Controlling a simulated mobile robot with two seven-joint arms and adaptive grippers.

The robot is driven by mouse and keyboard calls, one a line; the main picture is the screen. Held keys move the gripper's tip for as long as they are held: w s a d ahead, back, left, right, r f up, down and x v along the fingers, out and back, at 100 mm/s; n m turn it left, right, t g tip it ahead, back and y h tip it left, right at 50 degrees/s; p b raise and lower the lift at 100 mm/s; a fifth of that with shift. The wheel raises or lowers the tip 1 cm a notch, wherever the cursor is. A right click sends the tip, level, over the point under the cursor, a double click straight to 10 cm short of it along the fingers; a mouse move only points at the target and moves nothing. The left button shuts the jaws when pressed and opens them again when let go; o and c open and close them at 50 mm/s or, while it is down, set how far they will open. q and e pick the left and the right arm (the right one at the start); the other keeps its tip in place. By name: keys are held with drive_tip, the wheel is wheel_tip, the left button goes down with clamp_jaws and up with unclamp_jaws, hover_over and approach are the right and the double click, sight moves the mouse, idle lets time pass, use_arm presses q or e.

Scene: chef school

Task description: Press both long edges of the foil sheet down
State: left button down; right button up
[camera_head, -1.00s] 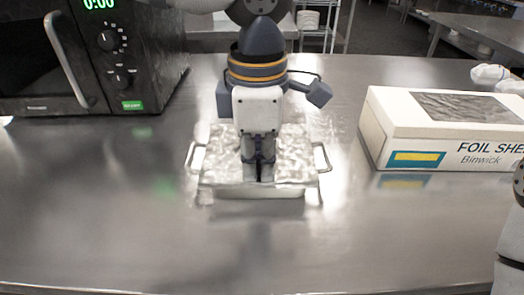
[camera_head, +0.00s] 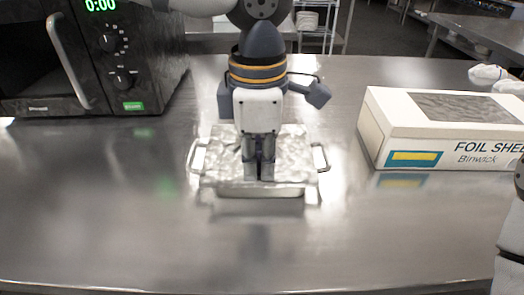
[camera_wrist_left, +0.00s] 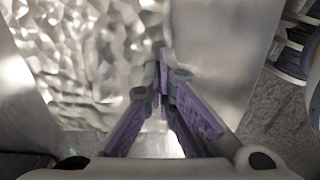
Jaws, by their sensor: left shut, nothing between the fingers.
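The crumpled silver foil sheet (camera_head: 292,152) lies over a shallow metal tray (camera_head: 262,193) with wire handles at both ends. My left gripper (camera_head: 259,179) points down over the middle of the sheet, with its fingertips close to the near long edge. In the left wrist view its purple-padded fingers (camera_wrist_left: 163,75) meet at the tips, with nothing between them, beside the edge of the foil (camera_wrist_left: 90,45). Whether the tips touch the foil is unclear. The gripper hides part of the sheet's middle and far edge. My right gripper is out of view; only part of my right arm shows.
A black microwave (camera_head: 112,65) stands at the left back. A foil sheet box (camera_head: 400,140) stands to the right of the tray. The steel counter (camera_head: 130,225) is bare in front of the tray and to its left.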

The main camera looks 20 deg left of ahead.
use_arm(q)
drive_tip(key=shift+f, duration=0.15)
drive_tip(key=shift+r, duration=3.6)
